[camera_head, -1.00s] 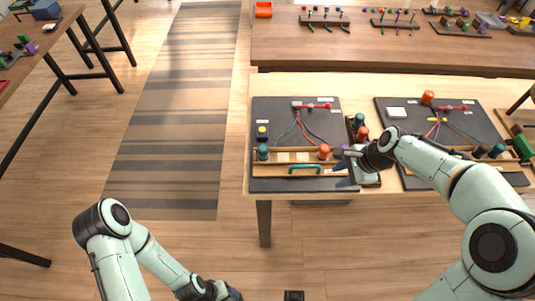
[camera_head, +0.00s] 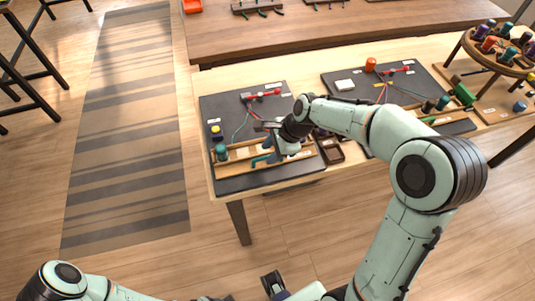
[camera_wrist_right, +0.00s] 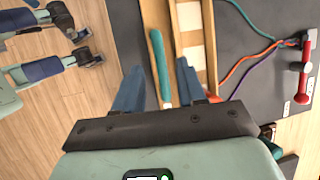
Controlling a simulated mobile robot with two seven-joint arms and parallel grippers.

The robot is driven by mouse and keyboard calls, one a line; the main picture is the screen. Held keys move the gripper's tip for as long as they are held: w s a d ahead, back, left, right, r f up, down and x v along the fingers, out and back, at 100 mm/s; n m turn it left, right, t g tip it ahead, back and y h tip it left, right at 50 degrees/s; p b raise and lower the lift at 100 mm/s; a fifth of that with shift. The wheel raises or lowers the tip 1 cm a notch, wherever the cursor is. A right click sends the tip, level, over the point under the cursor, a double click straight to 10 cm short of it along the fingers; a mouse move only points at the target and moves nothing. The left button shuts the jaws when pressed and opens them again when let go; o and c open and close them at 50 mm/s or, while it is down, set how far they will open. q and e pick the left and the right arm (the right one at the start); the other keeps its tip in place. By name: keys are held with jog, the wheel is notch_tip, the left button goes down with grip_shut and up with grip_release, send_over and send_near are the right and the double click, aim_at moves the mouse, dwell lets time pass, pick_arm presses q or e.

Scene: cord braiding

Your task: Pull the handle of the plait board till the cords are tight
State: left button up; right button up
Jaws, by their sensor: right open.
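The near plait board (camera_head: 225,108) is a dark board with a red-ended clamp (camera_head: 262,94) at its far side. Its teal handle (camera_head: 261,159) lies along the near side and also shows in the wrist view (camera_wrist_right: 159,68). My right gripper (camera_head: 270,145) is open over the handle. In the wrist view its blue fingers (camera_wrist_right: 157,85) stand on either side of the handle, apart from it. Orange, teal and purple cords (camera_wrist_right: 248,68) run in loose curves to the red clamp.
A wooden rail (camera_head: 240,151) with a teal bobbin (camera_head: 221,152) lies beside the handle. A small brown tray (camera_head: 330,152) is right of the board. A second dark board (camera_head: 345,99) lies further right, and a round bobbin stand (camera_head: 500,48) is at the far right.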

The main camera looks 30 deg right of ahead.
jog(key=shift+x, duration=1.2)
grip_shut()
jog(key=shift+r, duration=0.1)
